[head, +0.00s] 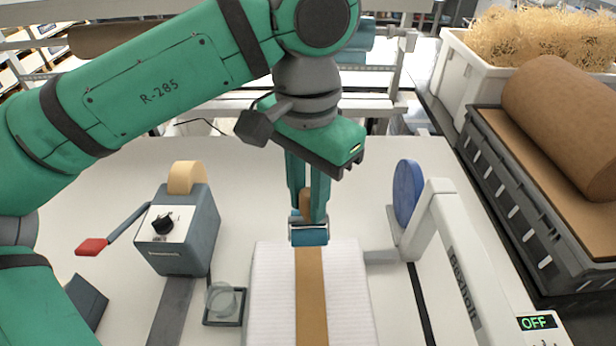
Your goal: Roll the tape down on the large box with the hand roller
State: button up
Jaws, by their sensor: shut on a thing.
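The large box (265,300) is white with a ribbed top and stands at the bottom middle of the head view, its near end cut off by the frame. A strip of brown tape (311,300) runs lengthwise along the middle of its top. The hand roller (309,235) has a blue cylinder and a brown handle. My gripper (307,198) points down and is shut on the handle. The roller is at the far end of the box, over the tape's far end. I cannot tell whether it touches the tape.
A grey tape dispenser (178,232) with a red-ended lever stands left of the box, beside a small dish (222,302). A white machine frame (455,260) with a blue disc (407,193) stands close on the right. A brown paper roll (570,125) lies at the far right.

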aim_at(308, 237)
jog(key=shift+w, duration=0.1)
jog(key=shift+f, duration=2.35)
jog(key=shift+a+f, duration=0.1)
jog(key=shift+f, duration=0.5)
jog(key=shift+s, duration=1.25)
jog(key=shift+s, duration=0.1)
jog(key=shift+s, duration=1)
jog(key=shift+s+d+f, duration=0.1)
jog(key=shift+s+d, duration=0.1)
jog(key=shift+s, duration=1)
jog(key=shift+s, duration=0.2)
